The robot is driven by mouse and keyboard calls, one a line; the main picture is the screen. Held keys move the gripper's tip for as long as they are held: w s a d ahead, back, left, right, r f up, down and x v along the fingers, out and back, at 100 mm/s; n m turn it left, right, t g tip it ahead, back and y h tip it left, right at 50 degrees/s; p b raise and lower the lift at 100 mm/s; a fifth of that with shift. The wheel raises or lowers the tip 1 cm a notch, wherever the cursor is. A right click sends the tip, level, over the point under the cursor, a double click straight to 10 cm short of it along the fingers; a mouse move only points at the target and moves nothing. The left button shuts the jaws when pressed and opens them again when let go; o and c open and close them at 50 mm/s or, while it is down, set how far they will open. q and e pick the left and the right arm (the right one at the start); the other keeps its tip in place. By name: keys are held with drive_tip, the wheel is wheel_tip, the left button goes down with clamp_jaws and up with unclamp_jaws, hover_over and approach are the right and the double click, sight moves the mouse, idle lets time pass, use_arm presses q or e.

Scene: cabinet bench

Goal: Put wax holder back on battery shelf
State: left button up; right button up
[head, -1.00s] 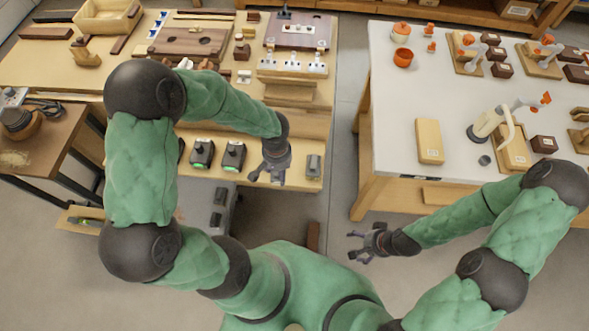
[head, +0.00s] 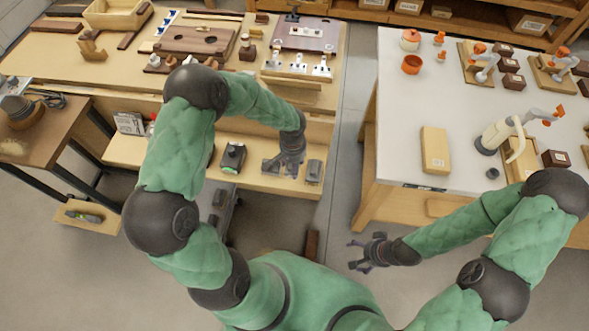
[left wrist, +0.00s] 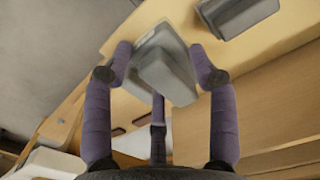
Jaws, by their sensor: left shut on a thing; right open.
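A grey block-like piece (left wrist: 166,70), which looks like the wax holder, is between the fingers of my left gripper (left wrist: 157,72) in the left wrist view. The gripper is shut on it. In the head view my left gripper (head: 291,163) is over the right part of the lower front shelf (head: 255,183), which looks like the battery shelf. The piece (head: 271,166) shows beside the fingers, low at the shelf; I cannot tell whether it touches the board. My right gripper (head: 366,254) is open and empty over the floor between the benches.
A second grey piece (head: 314,171) stands just right of my left gripper, near the shelf's right end; it also shows in the left wrist view (left wrist: 235,14). A charger with a green light (head: 232,157) stands to the left. A white table (head: 395,150) is at right.

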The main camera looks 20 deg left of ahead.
use_arm(q)
drive_tip(key=shift+w+a+f+b, duration=0.2)
drive_tip(key=shift+w+f+b, duration=0.1)
drive_tip(key=shift+w+f, duration=0.75)
drive_tip(key=shift+f+b, duration=0.8)
drive_tip(key=shift+f, duration=0.85)
drive_tip(key=shift+f, duration=0.2)
drive_tip(key=o, duration=1.5)
drive_tip(key=shift+s, duration=0.1)
drive_tip(key=shift+c, duration=0.2)
drive_tip(key=shift+r, duration=0.15)
